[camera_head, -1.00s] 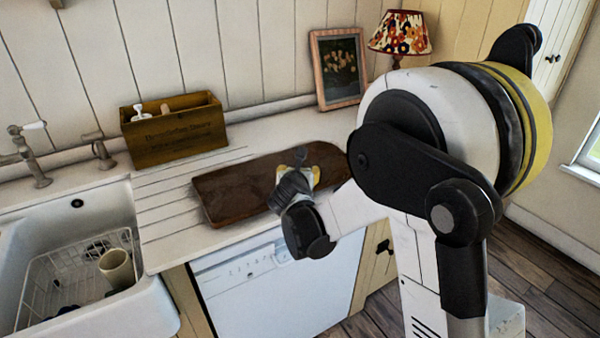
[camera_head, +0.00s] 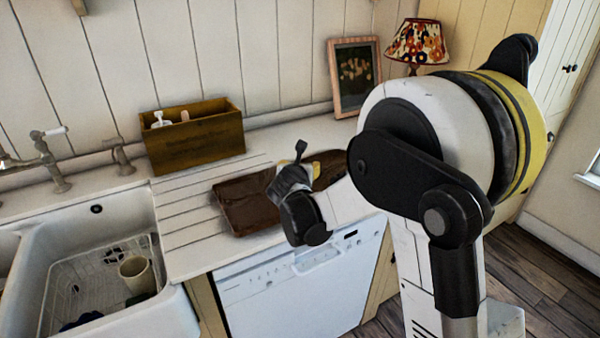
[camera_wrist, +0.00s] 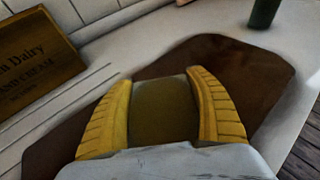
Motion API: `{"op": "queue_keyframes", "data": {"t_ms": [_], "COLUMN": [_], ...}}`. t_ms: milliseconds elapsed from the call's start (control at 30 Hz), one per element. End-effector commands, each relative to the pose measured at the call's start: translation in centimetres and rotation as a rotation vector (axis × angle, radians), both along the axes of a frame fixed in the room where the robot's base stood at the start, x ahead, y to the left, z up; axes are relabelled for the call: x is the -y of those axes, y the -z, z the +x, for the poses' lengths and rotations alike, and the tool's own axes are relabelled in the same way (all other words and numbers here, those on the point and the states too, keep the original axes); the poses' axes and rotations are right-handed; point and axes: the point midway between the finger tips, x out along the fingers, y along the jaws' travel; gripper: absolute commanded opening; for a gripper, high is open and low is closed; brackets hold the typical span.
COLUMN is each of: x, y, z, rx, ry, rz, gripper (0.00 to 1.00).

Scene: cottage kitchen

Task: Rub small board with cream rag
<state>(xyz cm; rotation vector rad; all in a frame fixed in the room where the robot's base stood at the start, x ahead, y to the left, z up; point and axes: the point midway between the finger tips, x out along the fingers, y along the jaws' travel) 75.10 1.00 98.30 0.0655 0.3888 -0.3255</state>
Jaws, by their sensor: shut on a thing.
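The small board (camera_head: 243,205) is a dark brown slab lying flat on the white counter. My gripper (camera_head: 300,165) is over its middle in the head view, tilted down. In the wrist view the board (camera_wrist: 262,72) spreads under and around my gripper (camera_wrist: 165,105). The yellow fingers stand apart, with an olive-tan thing (camera_wrist: 165,112) filling the gap between them. It seems to be the cream rag in shade, gripped by the fingers. Its underside, and whether it touches the board, is hidden.
A wooden crate (camera_head: 194,140) stands behind the board at left. The sink (camera_head: 110,285) with a rack and a cup (camera_head: 137,275) lies left. A framed picture (camera_head: 355,78) and a lamp (camera_head: 417,45) stand at the back. A dark green object (camera_wrist: 264,12) shows beyond the board.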

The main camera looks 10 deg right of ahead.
Motion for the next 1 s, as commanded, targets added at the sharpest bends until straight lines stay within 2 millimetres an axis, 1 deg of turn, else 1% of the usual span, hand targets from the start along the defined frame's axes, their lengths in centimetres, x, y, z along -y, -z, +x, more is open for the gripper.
{"op": "queue_keyframes", "data": {"t_ms": [33,433,567,1000], "x": [0.0,0.1,0.2,0.1], "y": [-0.9,-5.1,-5.5,-5.4], "z": [0.1,0.6,0.7,0.7], "rx": [0.000,0.000,0.000,0.000], "ry": [0.000,0.002,0.003,0.003], "rz": [0.000,0.000,0.000,0.000], "gripper": [0.28,0.28,0.28,0.28]}}
